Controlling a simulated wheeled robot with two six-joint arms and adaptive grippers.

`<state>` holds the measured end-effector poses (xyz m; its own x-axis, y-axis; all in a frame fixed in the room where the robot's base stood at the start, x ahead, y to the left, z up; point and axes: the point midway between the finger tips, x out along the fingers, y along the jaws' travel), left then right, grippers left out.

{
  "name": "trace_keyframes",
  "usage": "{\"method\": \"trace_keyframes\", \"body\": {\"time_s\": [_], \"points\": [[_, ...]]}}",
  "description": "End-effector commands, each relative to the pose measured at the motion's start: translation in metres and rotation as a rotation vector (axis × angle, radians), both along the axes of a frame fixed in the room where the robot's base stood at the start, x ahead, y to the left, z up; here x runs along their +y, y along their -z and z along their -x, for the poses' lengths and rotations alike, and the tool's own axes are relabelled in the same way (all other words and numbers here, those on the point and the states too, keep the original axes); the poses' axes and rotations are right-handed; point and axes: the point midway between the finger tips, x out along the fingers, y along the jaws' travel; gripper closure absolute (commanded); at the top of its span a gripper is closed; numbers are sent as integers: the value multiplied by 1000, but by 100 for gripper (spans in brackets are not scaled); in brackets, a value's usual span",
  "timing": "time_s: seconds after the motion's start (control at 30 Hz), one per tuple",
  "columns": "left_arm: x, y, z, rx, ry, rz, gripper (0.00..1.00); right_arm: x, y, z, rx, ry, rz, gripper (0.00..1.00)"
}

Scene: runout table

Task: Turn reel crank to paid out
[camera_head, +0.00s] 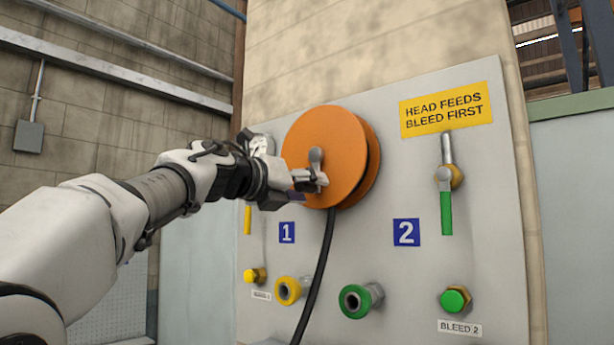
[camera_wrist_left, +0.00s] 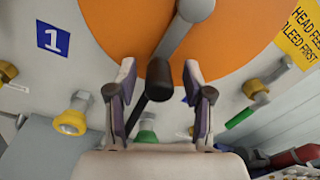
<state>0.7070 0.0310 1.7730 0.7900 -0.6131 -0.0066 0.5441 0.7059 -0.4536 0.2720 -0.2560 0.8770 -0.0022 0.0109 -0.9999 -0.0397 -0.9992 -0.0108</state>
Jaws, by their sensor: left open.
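The orange reel (camera_head: 335,135) is mounted on a pale upright panel and also fills the top of the left wrist view (camera_wrist_left: 125,25). Its grey crank (camera_head: 316,157) sits on the reel's face; the crank arm (camera_wrist_left: 177,35) slants down and left in the left wrist view to a dark handle (camera_wrist_left: 158,80). My left gripper (camera_head: 311,183) is at the reel's lower front. In the left wrist view its open fingers (camera_wrist_left: 158,88) stand on either side of the dark handle, with gaps visible on both sides. My right gripper is not in view.
A black hose (camera_head: 326,265) hangs from the reel. The panel (camera_head: 390,260) carries a yellow coupling (camera_head: 288,290), a green coupling (camera_head: 358,300), a green-handled valve (camera_head: 446,205), a green bleed knob (camera_head: 455,300) and a yellow sign (camera_head: 445,109).

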Motion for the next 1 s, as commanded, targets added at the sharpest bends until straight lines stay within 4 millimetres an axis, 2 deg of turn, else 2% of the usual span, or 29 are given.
{"method": "trace_keyframes", "body": {"time_s": [0.23, 0.27, 0.3, 0.4, 0.73, 1.0], "points": [[-1, 0, -2, -1, -1, 2, 49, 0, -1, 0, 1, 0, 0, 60], [-1, 0, -2, -1, -1, 2, 56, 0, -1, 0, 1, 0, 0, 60], [-1, 0, -2, -1, -1, 2, 70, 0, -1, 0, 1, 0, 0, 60], [-1, 0, -2, -1, -1, 2, 100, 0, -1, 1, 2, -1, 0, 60], [-3, -1, -1, 10, -1, 15, 100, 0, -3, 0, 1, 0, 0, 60], [-9, -3, 3, 79, -1, 109, 100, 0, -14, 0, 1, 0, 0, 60]]}}
